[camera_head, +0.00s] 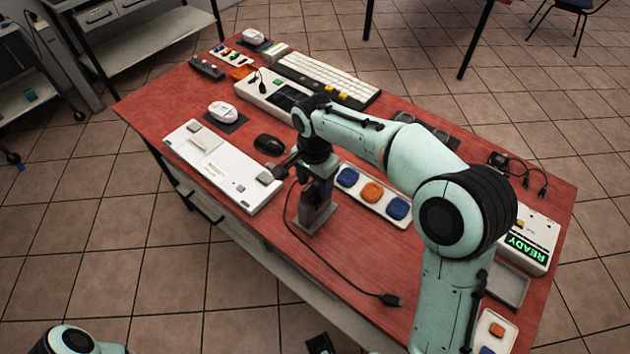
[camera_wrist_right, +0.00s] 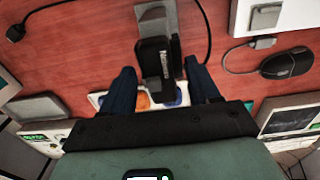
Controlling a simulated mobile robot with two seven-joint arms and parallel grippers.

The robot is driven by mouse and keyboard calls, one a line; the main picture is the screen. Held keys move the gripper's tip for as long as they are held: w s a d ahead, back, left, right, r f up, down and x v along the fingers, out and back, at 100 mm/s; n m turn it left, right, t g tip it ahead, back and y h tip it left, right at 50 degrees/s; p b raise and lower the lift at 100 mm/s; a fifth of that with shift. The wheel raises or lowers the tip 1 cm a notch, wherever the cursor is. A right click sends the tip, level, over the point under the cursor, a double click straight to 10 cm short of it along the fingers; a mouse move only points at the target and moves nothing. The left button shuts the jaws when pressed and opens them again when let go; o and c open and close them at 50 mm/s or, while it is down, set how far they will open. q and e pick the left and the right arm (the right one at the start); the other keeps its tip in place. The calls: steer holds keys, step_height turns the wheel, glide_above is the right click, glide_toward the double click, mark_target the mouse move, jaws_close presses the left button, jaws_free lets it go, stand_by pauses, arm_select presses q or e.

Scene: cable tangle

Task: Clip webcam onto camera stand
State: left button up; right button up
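The grey camera stand (camera_head: 317,217) stands on the red table beside the white switch panel; its grey post (camera_wrist_right: 187,22) shows at the top of the right wrist view. The black webcam (camera_wrist_right: 155,62), with white lettering, is at the stand, between my right gripper's fingers. I cannot tell whether it is seated on the stand. My right gripper (camera_head: 317,178) points down over the stand. In the wrist view its two dark blue fingers (camera_wrist_right: 160,80) are apart, with gaps on both sides of the webcam. The black cable (camera_head: 318,256) ends in a plug (camera_head: 390,299).
A white panel with blue and orange buttons (camera_head: 371,191) sits close right of the stand. A white device (camera_head: 221,166) and a black mouse (camera_head: 269,144) are to its left, a keyboard (camera_head: 325,79) behind. The table's front middle is clear apart from the cable.

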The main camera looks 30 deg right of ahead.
steer(key=shift+r, duration=0.1)
step_height(320, 180, up, 13)
steer(key=p, duration=0.2)
steer(key=shift+p, duration=0.4)
steer(key=shift+r, duration=0.1)
